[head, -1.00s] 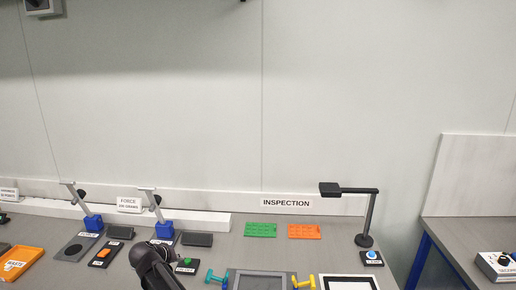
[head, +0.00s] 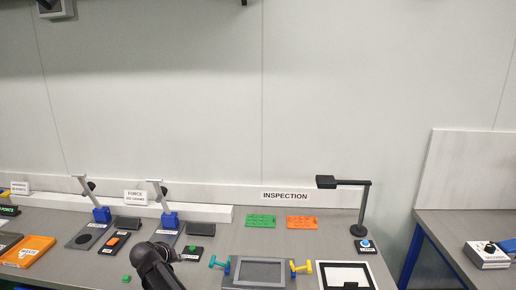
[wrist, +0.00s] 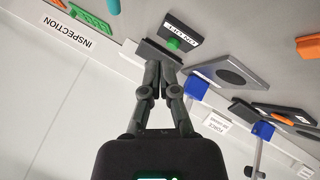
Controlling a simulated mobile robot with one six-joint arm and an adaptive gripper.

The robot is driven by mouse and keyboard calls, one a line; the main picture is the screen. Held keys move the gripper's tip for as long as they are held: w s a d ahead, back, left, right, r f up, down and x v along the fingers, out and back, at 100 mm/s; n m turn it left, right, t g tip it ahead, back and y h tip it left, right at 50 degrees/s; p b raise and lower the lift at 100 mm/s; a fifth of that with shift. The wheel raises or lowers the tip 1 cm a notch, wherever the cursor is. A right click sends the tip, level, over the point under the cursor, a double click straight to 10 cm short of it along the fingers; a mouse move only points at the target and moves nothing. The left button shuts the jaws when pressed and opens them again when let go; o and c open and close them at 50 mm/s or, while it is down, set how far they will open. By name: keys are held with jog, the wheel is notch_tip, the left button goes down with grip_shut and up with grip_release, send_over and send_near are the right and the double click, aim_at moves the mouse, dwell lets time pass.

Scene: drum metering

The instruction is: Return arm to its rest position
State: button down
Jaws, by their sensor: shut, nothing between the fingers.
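My gripper (wrist: 160,62) shows in the wrist view with its two dark fingers closed together and nothing between them. Its tips appear over the bench, near a dark block and a black pad with a green button (wrist: 174,43). I cannot tell how high above the bench they are. In the head view a black part of my arm rises at the bottom edge, left of centre, in front of the green-button pad (head: 195,250).
The bench carries two blue-based stands (head: 170,219), an orange tray (head: 28,251), a grey-screened panel (head: 260,272), green (head: 261,220) and orange (head: 301,222) plates, and a black lamp (head: 361,215). A gap separates it from the right bench (head: 450,222).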

jog(key=s+d+f+g, duration=0.1)
jog(key=d, duration=0.7)
jog(key=d+f+m+g, duration=0.1)
jog(key=d+g, duration=0.1)
jog(key=d, duration=0.6)
jog(key=s+d+f+m+g, duration=0.1)
jog(key=d, duration=0.7)
jog(key=shift+s+d+f+g, duration=0.2)
jog(key=shift+s+f+g, duration=0.1)
jog(key=shift+s+f, duration=0.1)
jog(key=s+d, duration=0.2)
jog(key=d, duration=0.1)
jog(key=s+d+f+m+g, duration=0.1)
jog(key=d, duration=0.3)
jog(key=s+d+g+y, duration=0.1)
jog(key=s+d, duration=0.1)
jog(key=d, duration=0.2)
jog(key=shift+s+f, duration=0.2)
jog(key=shift+s, duration=0.1)
jog(key=s+d+m+g+y, duration=0.1)
jog(key=s+d+y, duration=0.1)
jog(key=s+d, duration=0.5)
jog(key=shift+s+d+f+g+y, duration=0.3)
jog(key=shift+s+d+g, duration=0.1)
jog(key=shift+d, duration=0.25)
